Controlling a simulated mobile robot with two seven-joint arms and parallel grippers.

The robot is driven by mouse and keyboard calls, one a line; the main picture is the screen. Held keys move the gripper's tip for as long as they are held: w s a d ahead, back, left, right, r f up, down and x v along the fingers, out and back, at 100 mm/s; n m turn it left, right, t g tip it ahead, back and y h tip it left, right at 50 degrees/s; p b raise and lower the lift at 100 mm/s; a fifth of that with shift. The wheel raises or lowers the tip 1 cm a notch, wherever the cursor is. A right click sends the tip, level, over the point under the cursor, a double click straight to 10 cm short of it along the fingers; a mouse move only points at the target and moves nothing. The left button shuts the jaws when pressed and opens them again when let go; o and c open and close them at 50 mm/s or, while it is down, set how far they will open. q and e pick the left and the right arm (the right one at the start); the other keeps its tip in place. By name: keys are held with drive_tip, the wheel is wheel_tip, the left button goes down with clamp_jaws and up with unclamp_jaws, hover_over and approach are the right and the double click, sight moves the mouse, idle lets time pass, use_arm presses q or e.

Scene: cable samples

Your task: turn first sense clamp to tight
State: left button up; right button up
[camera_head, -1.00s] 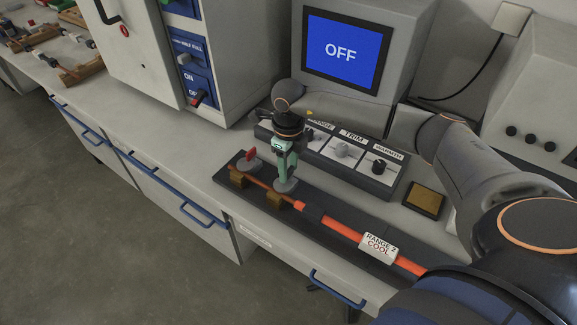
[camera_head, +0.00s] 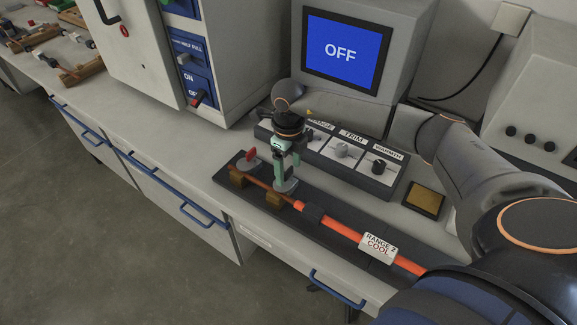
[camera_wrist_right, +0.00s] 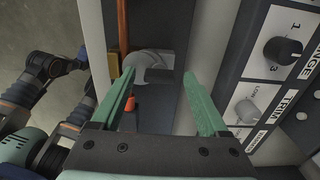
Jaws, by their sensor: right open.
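A dark fixture board (camera_head: 345,247) lies along the bench front and carries an orange cable (camera_head: 340,227). Two clamps with brass blocks stand at its left end. The left clamp has a red-marked grey knob (camera_head: 249,162). The other clamp has a grey round knob (camera_head: 285,187), directly under my right gripper (camera_head: 285,182); I cannot read which clamp is called first. In the right wrist view, my right gripper (camera_wrist_right: 160,80) has its two green fingers apart, with a grey knob (camera_wrist_right: 142,64) beyond and between them. Contact with the knob cannot be told. My left gripper is not seen.
A control panel (camera_head: 340,160) with RANGE, TRIM and WARMTH knobs stands close behind the fixture. A monitor (camera_head: 341,52) reads OFF. A grey cabinet (camera_head: 150,60) with switches is at left. Bare bench (camera_head: 150,118) lies left of the fixture.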

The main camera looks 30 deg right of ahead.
sight(289, 170)
wheel_tip(289, 170, up, 13)
drive_tip(key=shift+f+b, duration=0.2)
drive_tip(key=shift+b, duration=0.15)
drive_tip(key=shift+s+f, duration=0.1)
drive_tip(key=shift+s, duration=0.05)
idle(0.6)
